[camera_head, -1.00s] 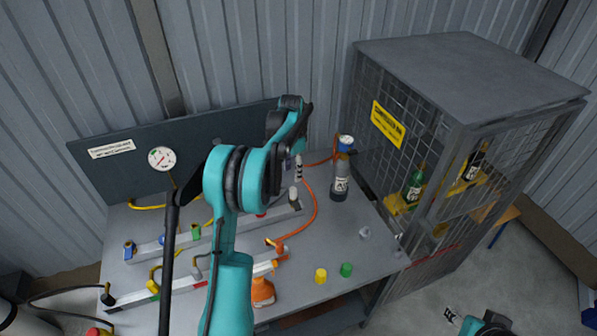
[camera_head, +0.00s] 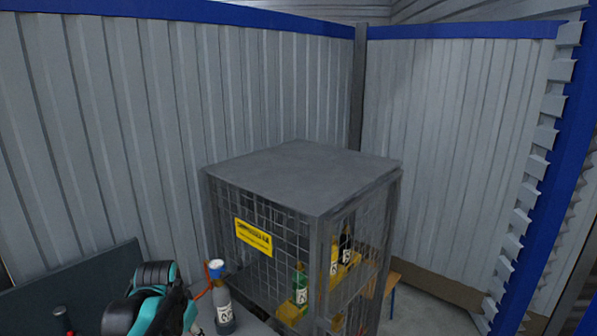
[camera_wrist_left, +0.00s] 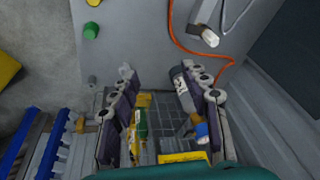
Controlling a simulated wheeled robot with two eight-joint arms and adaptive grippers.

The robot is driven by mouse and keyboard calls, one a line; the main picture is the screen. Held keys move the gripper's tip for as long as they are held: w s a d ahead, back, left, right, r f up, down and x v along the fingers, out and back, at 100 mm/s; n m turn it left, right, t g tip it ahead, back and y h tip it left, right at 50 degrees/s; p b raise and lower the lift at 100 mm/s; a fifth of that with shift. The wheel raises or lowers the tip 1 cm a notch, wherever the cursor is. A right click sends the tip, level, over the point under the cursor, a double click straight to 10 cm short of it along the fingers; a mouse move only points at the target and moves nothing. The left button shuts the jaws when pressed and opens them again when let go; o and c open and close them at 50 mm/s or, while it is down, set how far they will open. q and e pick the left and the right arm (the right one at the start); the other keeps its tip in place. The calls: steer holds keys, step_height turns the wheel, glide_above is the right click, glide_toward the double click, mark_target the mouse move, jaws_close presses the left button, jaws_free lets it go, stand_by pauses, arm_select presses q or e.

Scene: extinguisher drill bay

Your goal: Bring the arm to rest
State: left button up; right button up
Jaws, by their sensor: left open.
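My left arm (camera_head: 150,302) shows at the bottom left of the head view as teal and black links. Its fingers are not clear there. In the left wrist view my left gripper (camera_wrist_left: 158,74) has its two dark fingers spread apart, with nothing gripped between them. The grey table top (camera_wrist_left: 135,38) lies beyond the fingertips. My right gripper is not in view.
A mesh cage (camera_head: 300,172) with a yellow sign stands right of the arm. It holds a green bottle (camera_head: 300,285) and a dark bottle (camera_head: 345,246). An orange hose (camera_wrist_left: 174,35) and a green cap (camera_wrist_left: 91,30) lie on the table. Corrugated walls enclose the corner.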

arm_select(q)
steer(key=s+d+f+n+t+b, duration=0.1)
steer(key=s+d+f, duration=0.3)
steer(key=s, duration=0.4)
steer(key=s+d+f+n+t+b, duration=0.1)
steer(key=s+d+f+t+b, duration=0.1)
steer(key=s, duration=0.6)
step_height(320, 180, down, 2)
steer(key=shift+s+d+f+n+t+h+b, duration=0.15)
steer(key=shift+s+d+n+t+h+b, duration=0.25)
steer(key=shift+d, duration=0.85)
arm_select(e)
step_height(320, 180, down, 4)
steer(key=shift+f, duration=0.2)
arm_select(q)
steer(key=shift+w, duration=0.15)
steer(key=shift+c, duration=0.4)
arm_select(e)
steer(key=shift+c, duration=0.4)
